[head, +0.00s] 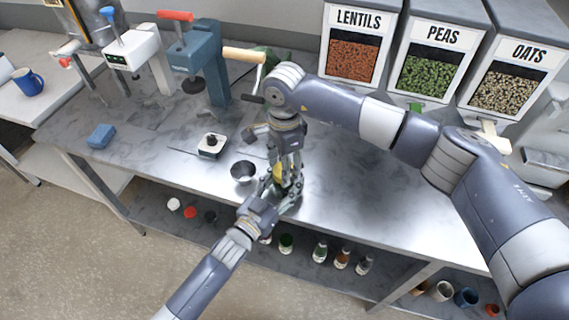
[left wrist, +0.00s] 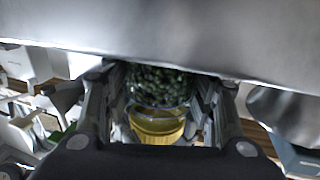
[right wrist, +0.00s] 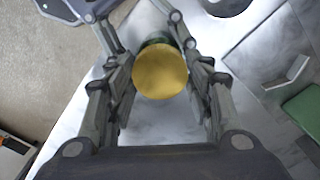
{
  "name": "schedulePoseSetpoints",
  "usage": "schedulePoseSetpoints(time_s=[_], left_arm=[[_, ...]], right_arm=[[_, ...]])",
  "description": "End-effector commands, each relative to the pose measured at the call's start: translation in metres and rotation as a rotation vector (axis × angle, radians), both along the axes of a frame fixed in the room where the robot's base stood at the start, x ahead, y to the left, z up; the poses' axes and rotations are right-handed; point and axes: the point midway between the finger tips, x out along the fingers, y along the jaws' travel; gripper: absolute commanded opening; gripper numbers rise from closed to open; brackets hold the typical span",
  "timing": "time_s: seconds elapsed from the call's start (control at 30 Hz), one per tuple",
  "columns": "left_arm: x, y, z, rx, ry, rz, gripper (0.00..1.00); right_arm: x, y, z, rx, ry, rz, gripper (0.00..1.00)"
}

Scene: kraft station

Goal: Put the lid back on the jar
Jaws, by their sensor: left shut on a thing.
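The jar (left wrist: 160,85) is clear with dark green contents. It stands between the fingers of my left gripper (head: 280,192), which is shut on it. The yellow lid (right wrist: 160,72) sits at the jar's mouth; I cannot tell whether it is fully seated. The lid also shows in the left wrist view (left wrist: 157,126), and a bit of it shows in the head view (head: 279,176). My right gripper (head: 287,168) points down over the jar, its open fingers on both sides of the lid with small gaps. In the head view the grippers hide most of the jar.
A blue block (head: 101,136) lies at the left. Dispensers (head: 430,60) line the back right. The counter (head: 370,200) is clear on the right.

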Motion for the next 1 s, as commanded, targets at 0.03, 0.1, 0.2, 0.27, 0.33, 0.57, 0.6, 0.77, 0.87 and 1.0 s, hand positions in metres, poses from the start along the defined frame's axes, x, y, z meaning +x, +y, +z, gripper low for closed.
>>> schedulePoseSetpoints(time_s=[0.03,0.1,0.2,0.27,0.33,0.57,0.6,0.77,0.87,1.0], left_arm=[[-0.0003,-0.0001,-0.0009,0.0,0.002,0.0,0.0],[-0.0003,-0.0001,-0.0008,0.0,0.002,0.0,0.0],[-0.0003,-0.0001,-0.0008,0.0,0.002,0.0,0.0],[-0.0003,-0.0001,-0.0008,0.0,0.002,0.0,0.0],[-0.0003,-0.0001,-0.0008,0.0,0.002,0.0,0.0],[-0.0003,-0.0001,-0.0008,0.0,0.001,0.0,0.0],[-0.0003,-0.0001,-0.0008,0.0,0.001,0.0,0.0],[-0.0003,-0.0001,-0.0007,0.0,0.001,0.0,0.0],[-0.0003,-0.0001,-0.0007,0.0,0.001,0.0,0.0],[-0.0003,-0.0001,-0.0007,0.0,0.001,0.0,0.0]], right_arm=[[0.0,-0.0001,-0.0002,0.0,0.0,0.0,0.19],[0.0,-0.0001,-0.0002,0.0,0.0,0.0,0.19],[0.0001,-0.0002,-0.0002,0.0,0.0,-0.018,0.19],[0.0001,-0.0003,-0.0002,0.0,0.0,-0.061,0.19],[0.0001,-0.0003,-0.0003,-0.001,-0.001,-0.149,0.19],[0.0001,-0.0005,-0.0009,-0.001,-0.001,-0.565,0.19],[0.0002,-0.0004,-0.001,-0.002,-0.001,-0.638,0.19],[0.0001,-0.0005,-0.0012,-0.002,-0.002,-0.935,0.19],[0.0001,-0.0005,-0.0013,-0.002,-0.002,-1.113,0.19],[0.0001,-0.0005,-0.0014,-0.002,-0.002,-1.277,0.19]])
